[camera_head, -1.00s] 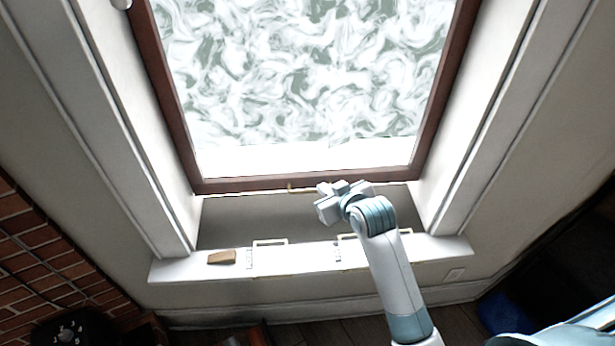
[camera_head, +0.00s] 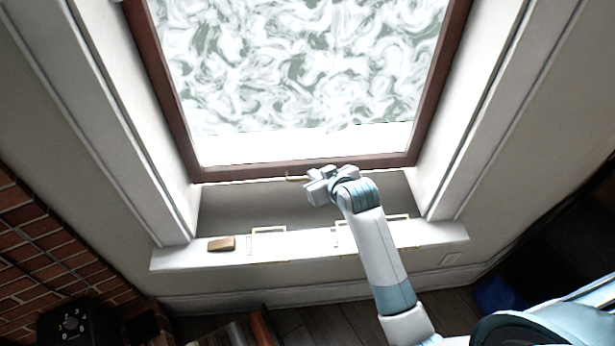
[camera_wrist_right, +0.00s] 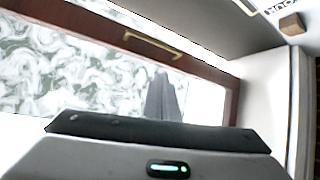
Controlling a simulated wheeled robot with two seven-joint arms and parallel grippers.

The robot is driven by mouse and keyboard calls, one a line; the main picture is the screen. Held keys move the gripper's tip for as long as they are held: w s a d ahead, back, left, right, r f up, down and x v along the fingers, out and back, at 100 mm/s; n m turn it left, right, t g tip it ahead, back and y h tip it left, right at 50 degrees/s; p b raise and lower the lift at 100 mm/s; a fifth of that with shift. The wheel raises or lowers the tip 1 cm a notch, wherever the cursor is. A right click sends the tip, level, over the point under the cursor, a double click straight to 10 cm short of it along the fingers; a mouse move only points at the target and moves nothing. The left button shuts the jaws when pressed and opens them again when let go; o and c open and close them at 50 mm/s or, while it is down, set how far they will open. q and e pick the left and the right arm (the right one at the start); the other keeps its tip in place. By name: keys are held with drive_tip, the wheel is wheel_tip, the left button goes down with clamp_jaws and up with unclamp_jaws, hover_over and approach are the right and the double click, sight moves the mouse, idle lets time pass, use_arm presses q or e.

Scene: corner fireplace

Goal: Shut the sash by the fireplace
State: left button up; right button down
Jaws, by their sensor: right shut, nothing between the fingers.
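The sash (camera_head: 192,150) is a brown-framed window with swirly frosted glass. Its bottom rail stands above the white sill (camera_head: 290,246), with a grey gap between. A brass handle (camera_head: 297,177) is on the bottom rail; it also shows in the wrist view (camera_wrist_right: 153,43), just beyond the gripper. My right gripper (camera_head: 313,188) is shut and empty, close to the right end of the handle in the head view. Whether it touches the handle or rail I cannot tell. My left gripper is out of view.
A small brown block (camera_head: 222,244) lies on the sill's left end. Flat brass outlines (camera_head: 268,230) show along the sill. The brick fireplace (camera_head: 35,245) is at left, with a dark dial box (camera_head: 72,325) below. A blue object (camera_head: 497,294) is on the floor at right.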

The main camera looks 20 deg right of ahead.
drive_tip(key=w+f+p, duration=0.2)
drive_tip(key=w+f, duration=0.3)
drive_tip(key=f, duration=0.2)
drive_tip(key=shift+w+a, duration=0.15)
drive_tip(key=shift+a, duration=0.1)
drive_tip(key=shift+f, duration=0.2)
